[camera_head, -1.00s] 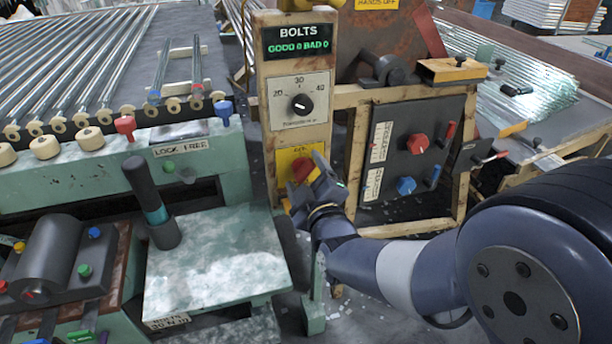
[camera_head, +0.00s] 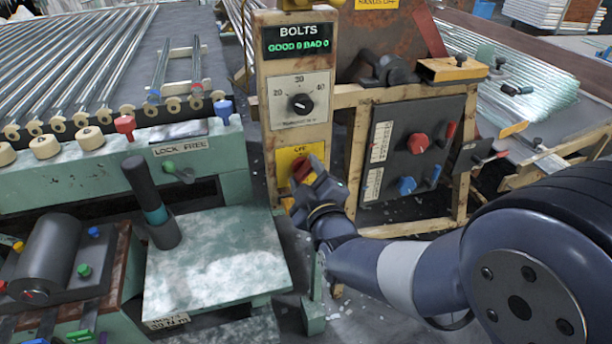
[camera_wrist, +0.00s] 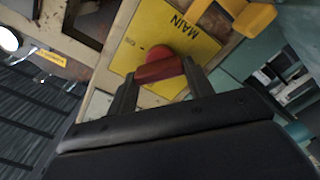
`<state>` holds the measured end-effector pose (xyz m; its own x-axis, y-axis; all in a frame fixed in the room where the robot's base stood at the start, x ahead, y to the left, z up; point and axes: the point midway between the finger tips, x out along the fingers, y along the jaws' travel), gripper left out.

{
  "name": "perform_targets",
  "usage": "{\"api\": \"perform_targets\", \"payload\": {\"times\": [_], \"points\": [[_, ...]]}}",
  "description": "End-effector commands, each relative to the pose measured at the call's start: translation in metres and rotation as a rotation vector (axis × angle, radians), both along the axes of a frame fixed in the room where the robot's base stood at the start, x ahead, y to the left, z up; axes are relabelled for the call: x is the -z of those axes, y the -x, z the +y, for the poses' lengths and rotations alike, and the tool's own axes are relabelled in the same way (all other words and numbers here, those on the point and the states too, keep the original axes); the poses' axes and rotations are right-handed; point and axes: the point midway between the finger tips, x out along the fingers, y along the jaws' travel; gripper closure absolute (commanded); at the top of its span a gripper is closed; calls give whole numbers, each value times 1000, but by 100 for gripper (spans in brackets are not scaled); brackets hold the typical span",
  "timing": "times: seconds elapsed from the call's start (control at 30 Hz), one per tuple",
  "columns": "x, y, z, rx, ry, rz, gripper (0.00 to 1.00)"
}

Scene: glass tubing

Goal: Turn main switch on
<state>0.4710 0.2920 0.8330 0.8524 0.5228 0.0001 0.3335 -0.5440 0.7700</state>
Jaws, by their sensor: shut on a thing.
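The main switch is a red rotary knob (camera_head: 300,169) on a yellow plate (camera_head: 287,157) low on the wooden post. The plate also shows in the wrist view (camera_wrist: 190,32), with the word MAIN on it. My gripper (camera_head: 308,180) is at the knob from the lower right. In the wrist view, the red knob (camera_wrist: 160,70) sits between the two fingertips of my gripper (camera_wrist: 158,82), and the fingers are shut on it. Part of the plate and the knob's lower side are hidden by my gripper.
Above the plate are a dial (camera_head: 301,103) marked 20, 30, 40 and a BOLTS display (camera_head: 298,38). A dark panel (camera_head: 400,150) with red and blue knobs stands to the right. A green machine (camera_head: 90,180) with a grey block stands to the left.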

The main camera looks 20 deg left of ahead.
Motion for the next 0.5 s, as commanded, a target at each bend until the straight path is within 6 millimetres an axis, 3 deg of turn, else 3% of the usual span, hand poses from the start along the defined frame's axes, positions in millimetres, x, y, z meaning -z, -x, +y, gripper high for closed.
{"api": "perform_targets", "payload": {"times": [0.5], "points": [[4, -1, -2, 0, -297, 178, 74]]}}
